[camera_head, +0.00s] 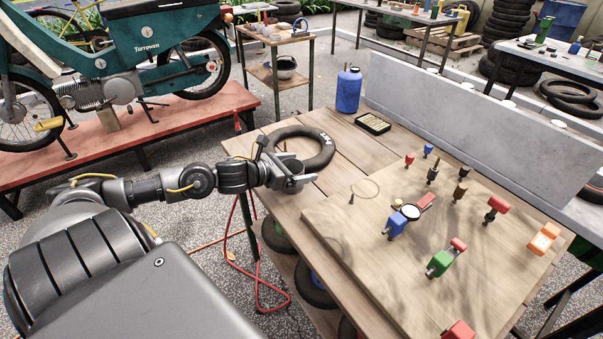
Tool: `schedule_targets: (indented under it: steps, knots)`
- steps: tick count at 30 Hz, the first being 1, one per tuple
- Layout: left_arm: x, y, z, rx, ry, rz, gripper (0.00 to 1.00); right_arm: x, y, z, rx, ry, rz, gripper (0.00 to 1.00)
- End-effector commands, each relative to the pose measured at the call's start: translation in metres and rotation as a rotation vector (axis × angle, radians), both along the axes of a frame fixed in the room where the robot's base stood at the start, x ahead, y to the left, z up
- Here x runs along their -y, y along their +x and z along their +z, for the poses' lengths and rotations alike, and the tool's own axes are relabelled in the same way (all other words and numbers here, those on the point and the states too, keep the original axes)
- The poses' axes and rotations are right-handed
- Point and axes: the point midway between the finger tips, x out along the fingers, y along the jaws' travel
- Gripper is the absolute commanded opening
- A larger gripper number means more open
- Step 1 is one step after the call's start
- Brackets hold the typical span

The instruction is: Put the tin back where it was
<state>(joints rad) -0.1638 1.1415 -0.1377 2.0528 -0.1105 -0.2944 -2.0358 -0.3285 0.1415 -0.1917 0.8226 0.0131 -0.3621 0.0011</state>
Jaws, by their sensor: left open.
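No thing is plainly a tin. A small round piece with a pale top and dark rim (410,211) stands on the wooden board (330,222), beside a blue fitting (397,224); it may be the tin, but I cannot tell. A flat dark rectangular tray (373,123) with yellowish contents lies at the bench's back. My left gripper (298,181) is open over the bench's left part, in front of a black ring (318,150), and seems empty. My right gripper is out of view.
The board carries several upright valves and fittings, among them a green one (440,262) and an orange block (543,237). A blue canister (348,91) stands at the back. A grey panel (480,128) borders the bench's far right.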

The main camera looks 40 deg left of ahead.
Motion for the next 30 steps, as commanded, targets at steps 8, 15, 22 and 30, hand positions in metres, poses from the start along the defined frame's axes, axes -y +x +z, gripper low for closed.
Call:
schedule_targets:
  steps: [8,15,22,30]
  knots:
    - [-0.003,-0.003,0.000,-0.001,0.001,0.005,0.73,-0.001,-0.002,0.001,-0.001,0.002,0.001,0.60]
    - [-0.002,-0.002,0.000,-0.001,0.001,0.003,0.42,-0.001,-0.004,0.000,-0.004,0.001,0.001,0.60]
    - [-0.001,-0.001,0.001,-0.002,0.002,0.001,0.36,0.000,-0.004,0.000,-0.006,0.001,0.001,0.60]
    - [-0.001,0.000,0.038,0.002,0.006,-0.002,0.36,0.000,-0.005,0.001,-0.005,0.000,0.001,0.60]
